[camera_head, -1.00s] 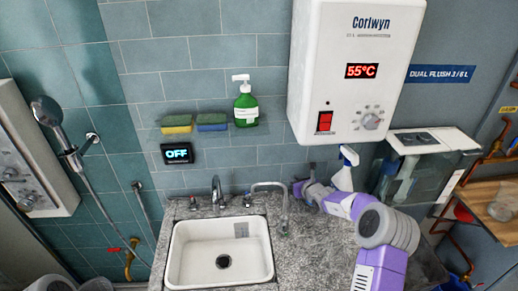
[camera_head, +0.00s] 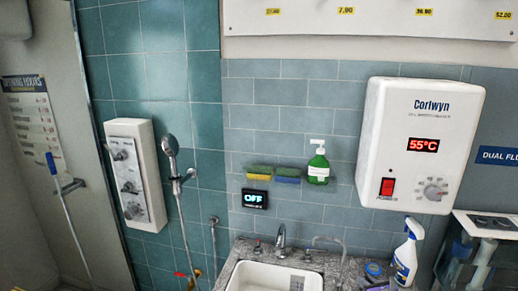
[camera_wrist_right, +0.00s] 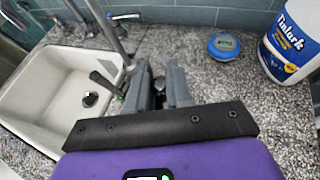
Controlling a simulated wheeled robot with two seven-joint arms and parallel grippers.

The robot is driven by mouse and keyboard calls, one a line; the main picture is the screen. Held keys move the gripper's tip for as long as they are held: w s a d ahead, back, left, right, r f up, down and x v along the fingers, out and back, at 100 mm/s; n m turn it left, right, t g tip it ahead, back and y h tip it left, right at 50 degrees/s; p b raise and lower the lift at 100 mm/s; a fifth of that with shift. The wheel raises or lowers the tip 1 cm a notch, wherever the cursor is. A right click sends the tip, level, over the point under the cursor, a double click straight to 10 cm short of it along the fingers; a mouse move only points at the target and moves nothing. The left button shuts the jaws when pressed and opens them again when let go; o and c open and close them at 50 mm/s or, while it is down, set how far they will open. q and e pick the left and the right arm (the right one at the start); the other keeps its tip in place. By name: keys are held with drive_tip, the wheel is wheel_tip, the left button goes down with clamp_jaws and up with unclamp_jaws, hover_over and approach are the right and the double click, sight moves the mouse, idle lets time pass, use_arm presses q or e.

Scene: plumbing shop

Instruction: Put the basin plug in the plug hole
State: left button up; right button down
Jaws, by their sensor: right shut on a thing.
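The white basin (camera_head: 272,278) is set in the grey stone counter at the bottom of the head view. In the right wrist view the basin (camera_wrist_right: 35,100) is at the left, with the dark plug hole (camera_wrist_right: 90,98) in its floor. My right gripper (camera_wrist_right: 162,78) is over the counter, to the right of the basin. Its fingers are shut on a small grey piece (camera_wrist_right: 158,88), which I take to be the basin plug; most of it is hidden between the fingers. My left gripper is not in view.
A blue tin (camera_wrist_right: 224,46) and a white spray bottle (camera_wrist_right: 290,45) stand on the counter (camera_wrist_right: 215,80) at the right. A tap (camera_head: 281,240) rises behind the basin, and a curved spout (camera_head: 343,245) is beside it.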

drive_tip(key=a, duration=0.1)
drive_tip(key=s+a+f+n+y, duration=0.1)
drive_tip(key=a, duration=0.1)
drive_tip(key=s+a+f+n+y, duration=0.1)
drive_tip(key=shift+s+a+f+g, duration=0.15)
drive_tip(key=shift+s+g, duration=0.05)
drive_tip(key=shift+g, duration=0.2)
drive_tip(key=s+a+f+n+g+y, duration=0.1)
drive_tip(key=s+a+n+g+y, duration=0.3)
drive_tip(key=s+a, duration=1.1)
drive_tip(key=s+n+y, duration=0.2)
drive_tip(key=n+y, duration=0.1)
drive_tip(key=shift+s+f+g, duration=0.25)
drive_tip(key=shift+s+g, duration=0.15)
